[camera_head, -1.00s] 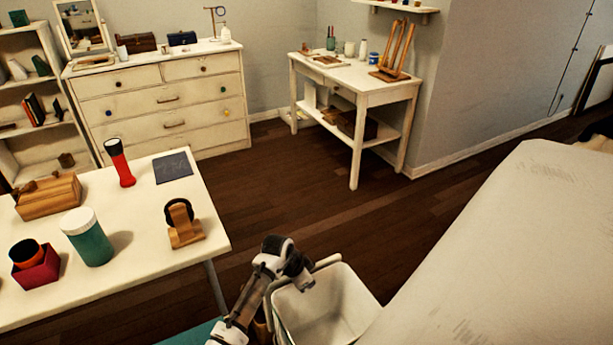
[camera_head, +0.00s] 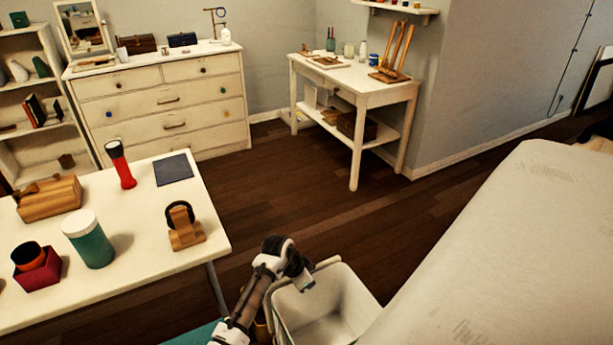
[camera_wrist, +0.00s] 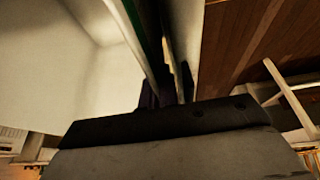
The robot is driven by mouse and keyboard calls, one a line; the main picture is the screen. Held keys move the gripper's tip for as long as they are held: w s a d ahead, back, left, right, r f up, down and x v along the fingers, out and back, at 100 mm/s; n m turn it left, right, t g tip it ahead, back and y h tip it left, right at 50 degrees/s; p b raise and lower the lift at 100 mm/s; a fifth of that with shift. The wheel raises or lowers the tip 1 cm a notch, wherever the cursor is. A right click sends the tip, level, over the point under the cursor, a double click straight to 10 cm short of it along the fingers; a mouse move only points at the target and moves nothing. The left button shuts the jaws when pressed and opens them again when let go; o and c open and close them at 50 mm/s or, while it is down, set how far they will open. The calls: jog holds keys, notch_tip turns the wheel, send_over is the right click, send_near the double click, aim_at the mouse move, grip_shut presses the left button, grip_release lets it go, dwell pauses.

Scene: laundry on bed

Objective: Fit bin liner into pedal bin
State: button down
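A cream-white bin (camera_head: 345,310) stands open on the floor between the table and the bed; I take it for the pedal bin. A pale raised bar or rim runs along its upper left side. My gripper (camera_head: 303,279) is at the bin's upper left edge, pointing down, its fingertips hidden in the head view. In the wrist view the bin's pale inside (camera_wrist: 60,65) fills the left. My gripper (camera_wrist: 165,85) is at its wall, beside a thin green edge and dark narrow parts. I cannot tell whether it grips the rim. I cannot make out a separate liner.
The bed (camera_head: 490,240) borders the bin on the right. A white table (camera_head: 140,245) on the left carries a red torch (camera_head: 120,165), a green jar (camera_head: 88,240) and a wooden stand (camera_head: 184,228). Dark wooden floor (camera_head: 300,205) lies clear behind the bin.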

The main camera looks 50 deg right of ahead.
jog(key=shift+r+p, duration=1.75)
jog(key=shift+r, duration=0.5)
jog(key=shift+p, duration=0.3)
dwell(0.4)
notch_tip(320, 180, down, 6)
jog(key=b, duration=0.4)
dwell(2.0)
jog(key=c, duration=1.6)
grip_release()
jog(key=shift+f, duration=0.1)
jog(key=b+v, duration=0.1)
jog(key=v, duration=1.3)
